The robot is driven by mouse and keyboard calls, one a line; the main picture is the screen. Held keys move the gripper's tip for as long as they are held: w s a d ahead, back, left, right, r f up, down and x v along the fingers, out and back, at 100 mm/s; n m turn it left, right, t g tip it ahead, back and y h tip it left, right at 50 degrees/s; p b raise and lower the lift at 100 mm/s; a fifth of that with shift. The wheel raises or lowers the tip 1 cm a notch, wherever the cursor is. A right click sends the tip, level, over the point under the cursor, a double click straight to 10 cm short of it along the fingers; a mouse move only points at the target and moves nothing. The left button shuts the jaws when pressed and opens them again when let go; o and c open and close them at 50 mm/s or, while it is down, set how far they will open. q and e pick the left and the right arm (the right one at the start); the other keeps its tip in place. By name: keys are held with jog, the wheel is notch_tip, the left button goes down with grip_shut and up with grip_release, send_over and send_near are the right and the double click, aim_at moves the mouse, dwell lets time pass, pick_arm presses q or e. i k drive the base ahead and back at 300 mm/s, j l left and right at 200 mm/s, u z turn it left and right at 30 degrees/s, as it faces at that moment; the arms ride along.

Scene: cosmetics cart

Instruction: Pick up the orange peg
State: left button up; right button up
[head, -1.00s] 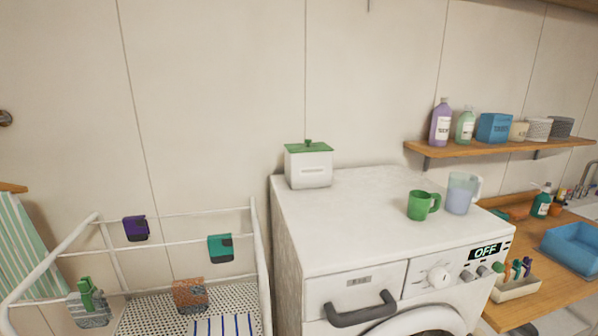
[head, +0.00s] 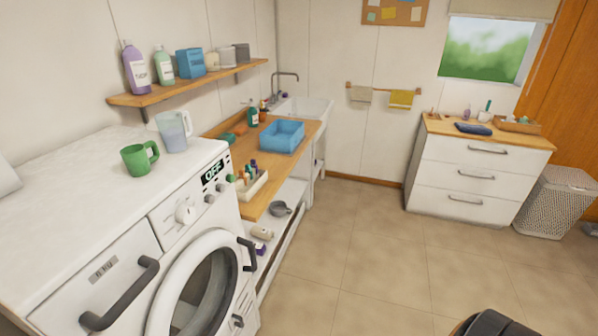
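A small white holder (head: 252,187) stands at the front edge of the wooden counter, just right of the washing machine. Several small upright pieces in green, purple and other colours stick out of it; they are too small to tell whether one is an orange peg. A small orange item (head: 240,130) lies farther back on the counter, its shape unclear. Neither of my grippers can be made out in the head view.
The washing machine (head: 80,190) bears a green mug (head: 139,158) and a jug (head: 174,132). A blue basin (head: 282,137) sits on the wooden counter (head: 287,168). A white drawer chest (head: 470,180) and laundry basket (head: 556,203) stand right. The tiled floor (head: 365,265) between is clear.

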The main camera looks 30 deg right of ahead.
aim_at(242, 174)
jog(key=z, duration=0.65)
jog(key=k+u, duration=0.1)
jog(key=u, duration=0.4)
jog(key=j+u, duration=0.15)
jog(key=u, duration=0.3)
jog(key=k+j+u, duration=0.1)
jog(key=u, duration=0.4)
jog(key=j+u, duration=0.15)
jog(key=u, duration=0.3)
jog(key=z, duration=1.95)
jog(key=l+u, duration=0.1)
jog(key=u, duration=0.65)
jog(key=i+l+u, duration=0.2)
jog(key=l+u, duration=0.3)
jog(key=i+l+u, duration=0.1)
jog(key=l+u, duration=0.85)
jog(key=l, duration=0.1)
